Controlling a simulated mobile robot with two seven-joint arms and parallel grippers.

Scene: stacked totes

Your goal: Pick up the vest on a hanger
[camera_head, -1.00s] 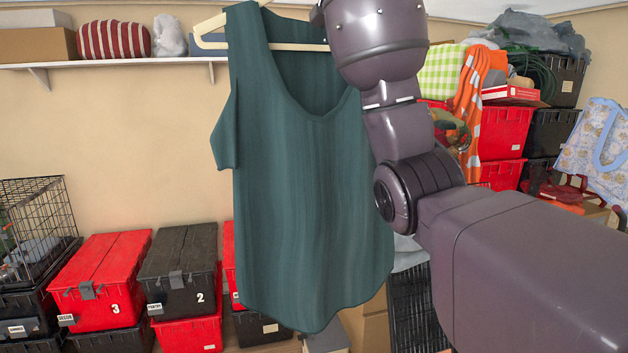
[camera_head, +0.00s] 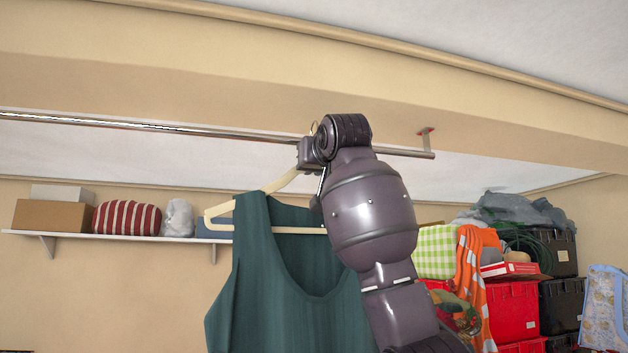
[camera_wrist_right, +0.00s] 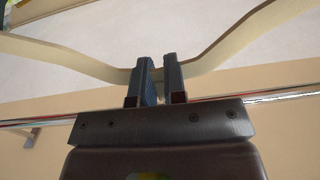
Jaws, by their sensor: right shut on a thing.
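The dark green vest (camera_head: 300,315) hangs on a cream hanger (camera_head: 222,212) below the metal rail. Its lower part is cut off by the bottom of the head view. My right gripper (camera_head: 310,158) is up at the rail, at the top of the hanger, and my arm covers the hanger's right side. In the right wrist view, the fingers of my right gripper (camera_wrist_right: 158,70) are shut on the hanger (camera_wrist_right: 235,48) at the middle of its shoulder bar. A bit of the hook shows above the gripper in the head view. My left gripper is not in view.
The metal rail (camera_head: 130,125) runs across under a beam and ends at a bracket (camera_head: 425,140) on the right. A white shelf (camera_head: 120,236) with boxes and a striped pillow (camera_head: 126,218) is behind on the left. Stacked totes (camera_head: 515,310) stand at right.

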